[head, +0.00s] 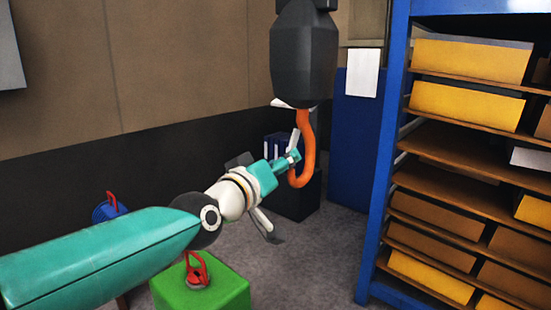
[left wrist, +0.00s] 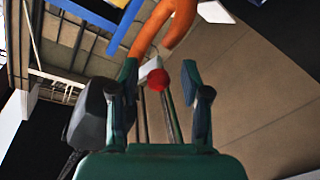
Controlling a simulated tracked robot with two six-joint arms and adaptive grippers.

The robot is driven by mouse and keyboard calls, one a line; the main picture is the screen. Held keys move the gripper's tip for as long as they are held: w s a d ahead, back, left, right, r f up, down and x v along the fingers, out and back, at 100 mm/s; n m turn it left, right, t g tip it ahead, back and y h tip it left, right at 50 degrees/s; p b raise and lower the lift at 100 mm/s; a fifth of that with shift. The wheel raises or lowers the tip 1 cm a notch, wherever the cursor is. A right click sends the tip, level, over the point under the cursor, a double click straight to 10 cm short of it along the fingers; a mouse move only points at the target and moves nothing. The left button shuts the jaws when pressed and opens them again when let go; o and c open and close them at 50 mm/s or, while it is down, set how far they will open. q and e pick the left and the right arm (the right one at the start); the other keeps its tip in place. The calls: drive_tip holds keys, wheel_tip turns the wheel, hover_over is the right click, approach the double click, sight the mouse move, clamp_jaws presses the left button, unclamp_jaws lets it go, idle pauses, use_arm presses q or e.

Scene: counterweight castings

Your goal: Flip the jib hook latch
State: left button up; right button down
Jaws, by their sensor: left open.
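The orange jib hook (head: 306,150) hangs below a dark grey block (head: 304,55). A pale latch (head: 294,140) slants across the hook's opening; its lower end is near my gripper. My left gripper (head: 291,160) is at the hook's left side, by the latch. In the left wrist view, the hook (left wrist: 165,25) is ahead of the fingers. The pale latch (left wrist: 149,68) and a red ball (left wrist: 158,79) show between the open fingers (left wrist: 163,85). I cannot tell whether either finger touches them. My right gripper is out of view.
A blue shelf rack (head: 385,150) with yellow and brown boxes stands at the right. A green block (head: 215,290) with a red shackle-like piece (head: 197,270) is below my arm. A dark cabinet (head: 300,195) stands behind the hook. Grey floor is clear between them.

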use_arm(q)
drive_tip(key=shift+w+d, duration=0.15)
drive_tip(key=shift+w, duration=0.2)
drive_tip(key=shift+c, duration=0.3)
